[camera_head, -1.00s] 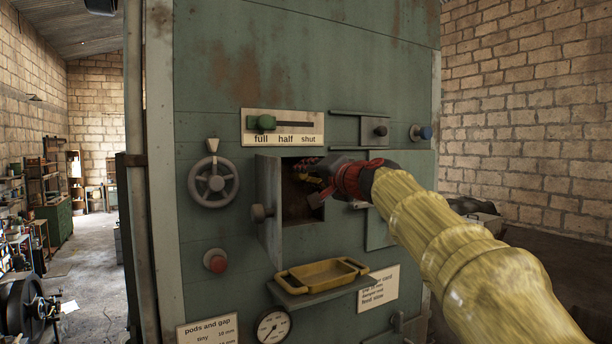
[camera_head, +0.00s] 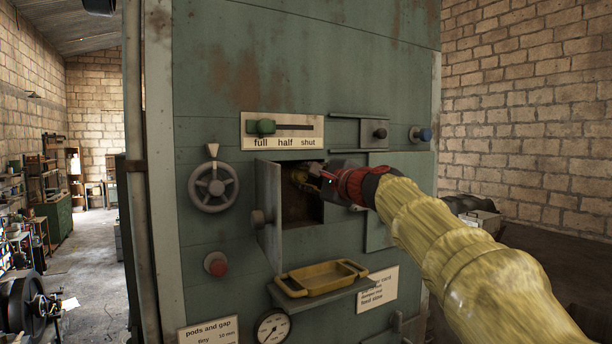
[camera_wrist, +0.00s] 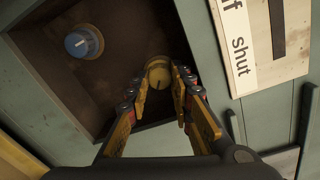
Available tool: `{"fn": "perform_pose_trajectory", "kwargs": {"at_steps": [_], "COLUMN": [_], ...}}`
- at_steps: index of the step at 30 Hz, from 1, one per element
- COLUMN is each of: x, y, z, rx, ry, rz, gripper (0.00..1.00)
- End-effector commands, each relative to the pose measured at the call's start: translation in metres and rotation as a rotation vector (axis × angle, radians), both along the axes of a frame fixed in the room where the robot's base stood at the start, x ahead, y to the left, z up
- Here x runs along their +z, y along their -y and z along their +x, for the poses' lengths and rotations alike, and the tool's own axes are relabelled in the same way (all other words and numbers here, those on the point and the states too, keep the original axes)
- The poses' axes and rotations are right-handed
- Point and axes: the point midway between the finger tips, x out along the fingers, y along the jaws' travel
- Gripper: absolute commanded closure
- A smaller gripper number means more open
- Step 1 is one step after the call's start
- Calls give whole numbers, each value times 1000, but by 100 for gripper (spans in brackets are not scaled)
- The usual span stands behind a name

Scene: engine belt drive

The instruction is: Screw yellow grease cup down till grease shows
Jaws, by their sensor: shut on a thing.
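The yellow grease cup (camera_wrist: 158,74) is a round knob with a dark mark on its face. It sits inside the dark open recess, between my fingertips in the wrist view. My gripper (camera_wrist: 160,88) is shut on it, one yellow finger on each side. In the head view my gripper (camera_head: 318,180) reaches into the recess from the right, and the cup is hard to make out there. No grease can be made out around the cup.
A blue cup (camera_wrist: 84,42) stands in the same recess. The recess door (camera_head: 268,212) hangs open at its left. A yellow tray (camera_head: 322,278) sits on a shelf below. A slide plate (camera_head: 283,130) marked full, half, shut is above. A handwheel (camera_head: 213,184) is left.

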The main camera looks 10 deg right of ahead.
Motion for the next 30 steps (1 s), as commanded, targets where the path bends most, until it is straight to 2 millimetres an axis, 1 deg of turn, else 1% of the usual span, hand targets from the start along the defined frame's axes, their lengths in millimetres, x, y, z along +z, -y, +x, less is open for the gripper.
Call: {"fn": "perform_pose_trajectory", "kwargs": {"at_steps": [18,24,30], "x": [-4,-4,-5], "y": [0,0,0], "z": [1,1,1], "rx": [-2,-2,-2], "ry": [-156,-196,-227], "rz": [559,713,826], "gripper": [100,100,100]}}
